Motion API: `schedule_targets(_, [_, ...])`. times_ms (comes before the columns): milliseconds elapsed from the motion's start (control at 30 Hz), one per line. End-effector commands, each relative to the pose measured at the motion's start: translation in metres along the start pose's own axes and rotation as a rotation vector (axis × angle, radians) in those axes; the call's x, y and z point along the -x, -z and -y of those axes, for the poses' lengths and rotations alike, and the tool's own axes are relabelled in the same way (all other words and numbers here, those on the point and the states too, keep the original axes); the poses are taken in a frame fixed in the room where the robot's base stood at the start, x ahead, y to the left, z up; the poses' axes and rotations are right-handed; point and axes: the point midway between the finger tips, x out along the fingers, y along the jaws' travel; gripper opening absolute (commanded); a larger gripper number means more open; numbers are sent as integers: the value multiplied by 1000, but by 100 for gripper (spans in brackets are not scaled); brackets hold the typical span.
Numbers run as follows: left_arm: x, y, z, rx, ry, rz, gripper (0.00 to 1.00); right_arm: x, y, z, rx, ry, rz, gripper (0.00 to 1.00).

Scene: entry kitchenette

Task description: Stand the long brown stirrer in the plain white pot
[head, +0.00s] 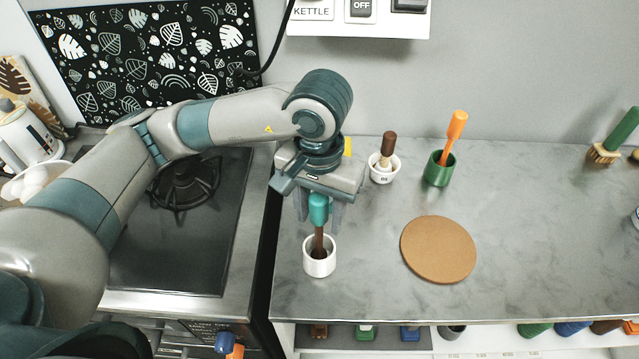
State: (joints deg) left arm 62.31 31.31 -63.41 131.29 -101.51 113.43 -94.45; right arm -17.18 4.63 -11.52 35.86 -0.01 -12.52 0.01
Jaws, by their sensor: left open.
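A plain white pot (319,265) stands near the counter's front left. A stirrer with a dark brown shaft (318,239) and what looks like a teal top (319,209) stands nearly upright in it, its lower end hidden inside. My left gripper (319,214) is open just above the pot, pointing down, with a finger on each side of the teal top. Whether either finger touches it I cannot tell. A second white pot (381,176) with a dark mark holds a shorter brown-topped tool (388,146) further back. My right gripper is not in view.
A green pot (437,170) with an orange tool (454,130) stands at the back. A round cork mat (438,249) lies right of the plain pot. The stove (190,240) is left. The counter's right half is mostly clear.

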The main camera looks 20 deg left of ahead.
Motion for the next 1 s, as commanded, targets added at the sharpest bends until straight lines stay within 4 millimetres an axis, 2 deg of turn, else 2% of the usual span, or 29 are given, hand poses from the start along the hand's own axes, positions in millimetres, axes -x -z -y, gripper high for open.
schedule_targets(167, [13,1,0,0,0,-4,43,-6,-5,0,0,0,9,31])
schedule_targets(533, [63,1,0,0,0,-5,43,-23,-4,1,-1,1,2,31])
schedule_targets(667, [81,1,0,0,0,-4,43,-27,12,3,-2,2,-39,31])
schedule_targets(900, [108,1,0,0,0,-2,43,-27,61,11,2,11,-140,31])
schedule_targets(1000, [115,0,0,0,-1,0,43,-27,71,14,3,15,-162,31])
